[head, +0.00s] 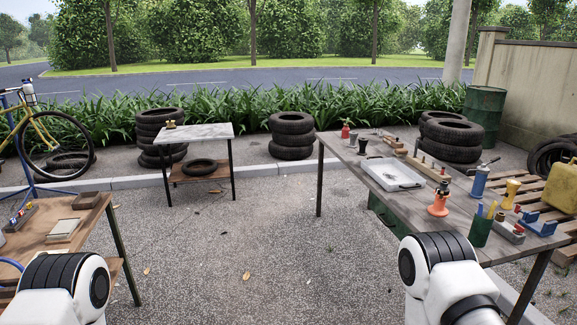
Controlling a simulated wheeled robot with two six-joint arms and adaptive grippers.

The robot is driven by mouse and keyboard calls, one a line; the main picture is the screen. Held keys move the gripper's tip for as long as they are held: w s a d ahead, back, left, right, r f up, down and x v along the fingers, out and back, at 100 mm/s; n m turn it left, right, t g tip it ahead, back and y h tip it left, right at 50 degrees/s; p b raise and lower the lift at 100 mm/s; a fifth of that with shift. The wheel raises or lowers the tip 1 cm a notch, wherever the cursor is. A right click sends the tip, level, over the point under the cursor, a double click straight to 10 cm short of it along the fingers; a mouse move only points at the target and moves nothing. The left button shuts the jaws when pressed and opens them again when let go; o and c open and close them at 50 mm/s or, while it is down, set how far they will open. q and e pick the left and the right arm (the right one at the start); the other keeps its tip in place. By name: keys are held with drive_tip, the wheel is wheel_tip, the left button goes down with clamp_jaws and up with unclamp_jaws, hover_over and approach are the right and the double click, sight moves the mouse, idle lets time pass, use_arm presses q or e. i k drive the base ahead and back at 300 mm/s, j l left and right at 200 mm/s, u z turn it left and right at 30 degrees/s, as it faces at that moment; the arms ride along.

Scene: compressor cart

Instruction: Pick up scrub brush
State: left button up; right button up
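I cannot pick out a scrub brush with certainty. A small brown wooden item (393,142) lies near the back of the right-hand workbench (407,203), and it is too small to tell whether it is the brush. Neither gripper shows in the head view. Only rounded white and black links of my arms show, at the bottom left and bottom right.
A wooden table (40,238) stands at left. A small table (205,133) stands behind.

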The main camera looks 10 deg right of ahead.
sight(398, 153)
drive_tip(key=i, duration=3.45)
drive_tip(key=i+z, duration=0.1)
drive_tip(key=i, duration=0.4)
drive_tip(key=i+j+z, duration=0.1)
drive_tip(key=i, duration=0.4)
drive_tip(key=i+j+z, duration=0.1)
drive_tip(key=i, duration=0.4)
drive_tip(key=i+j+z, duration=0.1)
drive_tip(key=i, duration=0.4)
drive_tip(key=i+j+z, duration=0.1)
drive_tip(key=i+j, duration=0.15)
drive_tip(key=i, duration=0.2)
drive_tip(key=i+j+z, duration=0.1)
drive_tip(key=i+j, duration=0.15)
drive_tip(key=i, duration=0.25)
